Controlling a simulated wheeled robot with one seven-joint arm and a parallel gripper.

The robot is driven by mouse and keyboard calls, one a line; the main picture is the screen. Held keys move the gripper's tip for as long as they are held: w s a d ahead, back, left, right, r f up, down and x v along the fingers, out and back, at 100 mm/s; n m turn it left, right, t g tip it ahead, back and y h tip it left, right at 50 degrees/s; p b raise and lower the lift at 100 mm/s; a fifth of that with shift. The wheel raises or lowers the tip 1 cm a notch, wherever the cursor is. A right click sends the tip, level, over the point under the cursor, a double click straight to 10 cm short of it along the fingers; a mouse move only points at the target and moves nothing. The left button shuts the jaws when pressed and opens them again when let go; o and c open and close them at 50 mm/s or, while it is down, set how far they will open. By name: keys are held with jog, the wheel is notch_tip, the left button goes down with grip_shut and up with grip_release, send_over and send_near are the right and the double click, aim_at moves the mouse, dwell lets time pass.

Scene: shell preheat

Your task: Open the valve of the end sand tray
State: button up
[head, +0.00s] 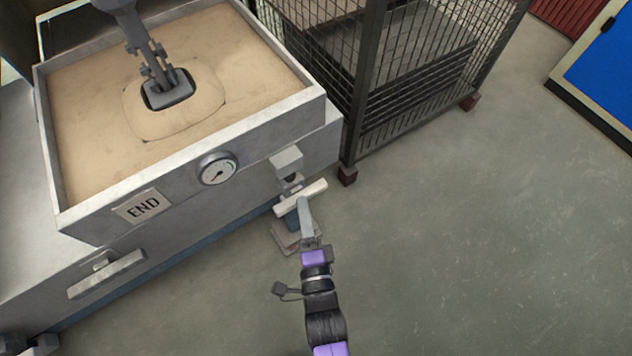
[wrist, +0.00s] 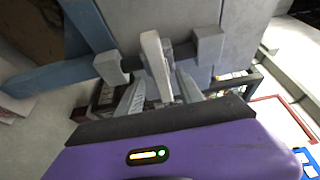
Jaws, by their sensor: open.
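The end sand tray (head: 280,110) is a grey box of sand with an "END" plate (head: 140,206) and a round gauge (head: 217,168) on its front. Its valve handle, a pale bar (head: 317,188), sits low near the tray's right corner, and it shows in the wrist view (wrist: 152,50). My gripper (head: 304,206) is at this handle. In the wrist view my gripper (wrist: 160,80) has its fingers apart, one on each side of the handle. I cannot tell whether either finger touches it.
A tool (head: 168,88) rests in the sand. Another pale bar handle (head: 107,273) is on the front at lower left. A wire mesh cage (head: 400,80) stands right of the tray. The floor (head: 480,240) to the right is clear.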

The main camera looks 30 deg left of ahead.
aim_at(300, 192)
jog(key=b+x, duration=0.1)
jog(key=x, duration=0.4)
jog(key=shift+w, duration=0.15)
jog(key=shift+x, duration=1)
jog(key=shift+a, duration=0.1)
grip_shut()
dwell(0.4)
